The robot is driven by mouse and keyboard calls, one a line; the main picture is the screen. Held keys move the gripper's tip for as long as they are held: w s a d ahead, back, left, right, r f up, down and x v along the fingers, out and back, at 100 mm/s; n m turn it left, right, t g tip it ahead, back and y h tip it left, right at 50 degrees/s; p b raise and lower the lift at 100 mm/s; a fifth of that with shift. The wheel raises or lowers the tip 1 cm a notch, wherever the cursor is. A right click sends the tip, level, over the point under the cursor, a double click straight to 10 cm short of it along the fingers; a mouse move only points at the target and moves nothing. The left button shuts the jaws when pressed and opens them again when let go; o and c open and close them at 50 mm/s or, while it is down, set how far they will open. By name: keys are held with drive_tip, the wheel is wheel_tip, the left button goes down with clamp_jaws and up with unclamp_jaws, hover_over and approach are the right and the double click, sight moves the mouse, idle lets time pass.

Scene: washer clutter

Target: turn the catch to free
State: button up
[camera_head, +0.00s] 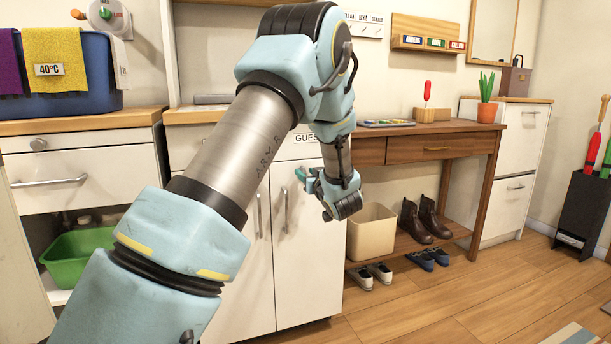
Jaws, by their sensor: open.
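A round pale wall fitting (108,16) is at the top left, with an orange-tipped lever (78,14) pointing left and green and red marks on its face. It looks like a catch, but I cannot read any wording on it. My gripper (303,177) is in front of the white cabinet doors (305,270) below the counter, far to the right of the fitting and lower. It is seen from behind, mostly hidden by my own wrist, with a teal part showing at its left. It is open, and I see nothing held. Whether it touches the door is unclear.
A blue tub (95,85) with towels stands on the left counter below the fitting. A green basin (80,255) sits in the open space beneath. A wooden table (440,150), beige bin (371,232) and shoes are to the right. Floor at right is mostly clear.

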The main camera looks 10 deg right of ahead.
drive_tip(key=shift+w+a, duration=0.1)
drive_tip(key=shift+w, duration=0.35)
clamp_jaws()
idle(0.4)
